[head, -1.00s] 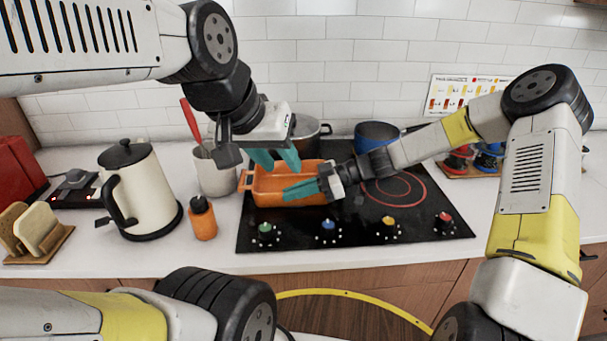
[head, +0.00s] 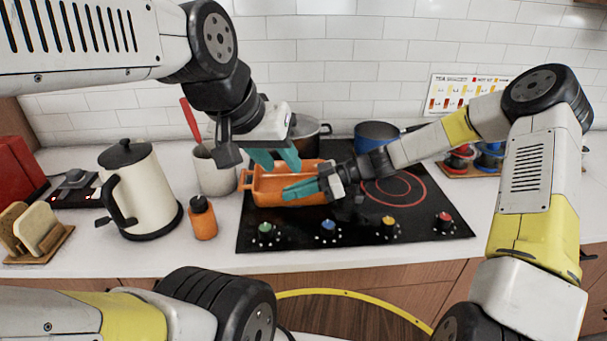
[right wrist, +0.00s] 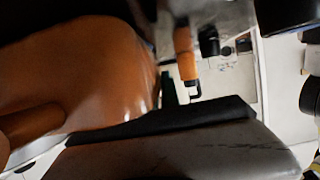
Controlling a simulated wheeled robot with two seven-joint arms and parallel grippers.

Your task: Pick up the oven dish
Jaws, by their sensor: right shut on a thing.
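The orange oven dish (head: 285,199), a rectangular dish with end handles, sits at the left side of the black cooktop in the head view. My right gripper (head: 301,189) reaches in from the right, with its teal fingers at the dish's near wall, shut on it. My left gripper (head: 275,160) is above the dish's far left part, its teal fingers apart and empty. In the right wrist view, the dish (right wrist: 85,75) fills the left side, beside a dark finger. The grip on the wall is partly hidden.

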